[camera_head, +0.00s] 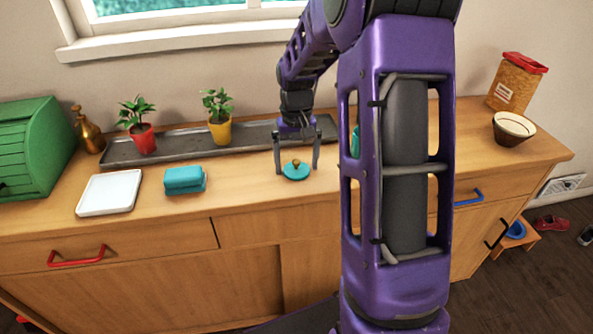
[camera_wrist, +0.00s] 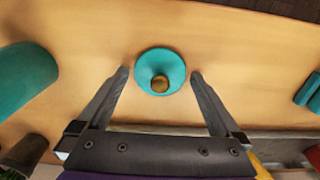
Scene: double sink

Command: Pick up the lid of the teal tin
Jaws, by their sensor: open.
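The teal lid (camera_head: 297,174) is a round disc with a brass knob, lying on the wooden counter. In the wrist view the lid (camera_wrist: 160,60) lies between the fingertips, knob in the middle. My gripper (camera_head: 296,170) points down over the lid, open, with one finger on each side; I cannot tell whether they touch the rim. It holds nothing. The teal tin (camera_head: 355,142) stands to the right of the lid, mostly hidden behind my arm in the head view. The tin's side shows at the left of the wrist view (camera_wrist: 24,82).
A grey tray (camera_head: 185,143) with a red-potted plant (camera_head: 142,138) and a yellow-potted plant (camera_head: 219,130) runs behind the lid. A folded teal cloth (camera_head: 185,180) and white plate (camera_head: 109,193) lie left. A bowl (camera_head: 513,128) and red-lidded container (camera_head: 516,83) stand far right.

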